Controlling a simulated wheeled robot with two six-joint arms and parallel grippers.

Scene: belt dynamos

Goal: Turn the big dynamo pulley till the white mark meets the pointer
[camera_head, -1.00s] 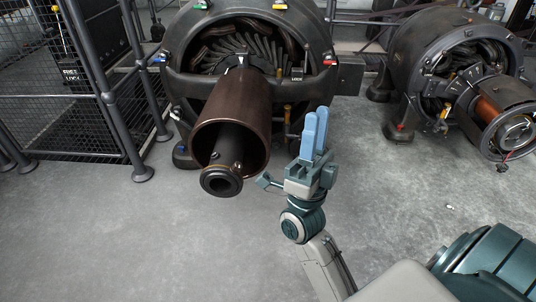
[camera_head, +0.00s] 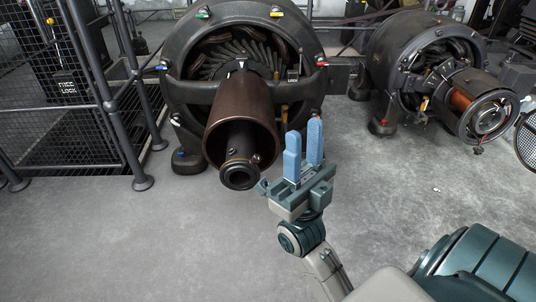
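The big dynamo (camera_head: 180,95) stands at the upper middle. Its brown drum-shaped pulley (camera_head: 240,125) points toward me, with a dark shaft end (camera_head: 240,174) sticking out in front. A small white mark (camera_head: 241,65) shows at the top behind the pulley; I cannot tell whether it is the mark or the pointer. My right gripper (camera_head: 303,143) has two blue fingers pointing up, with a gap between them. It is empty and stands just right of the pulley, seemingly apart from it. My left gripper is not in view.
A second, smaller dynamo (camera_head: 385,75) with a copper-coloured part stands at the right. A grey railing (camera_head: 110,110) with mesh runs along the left. A round mesh guard (camera_head: 526,135) is at the right edge. The grey floor (camera_head: 150,245) in front is clear.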

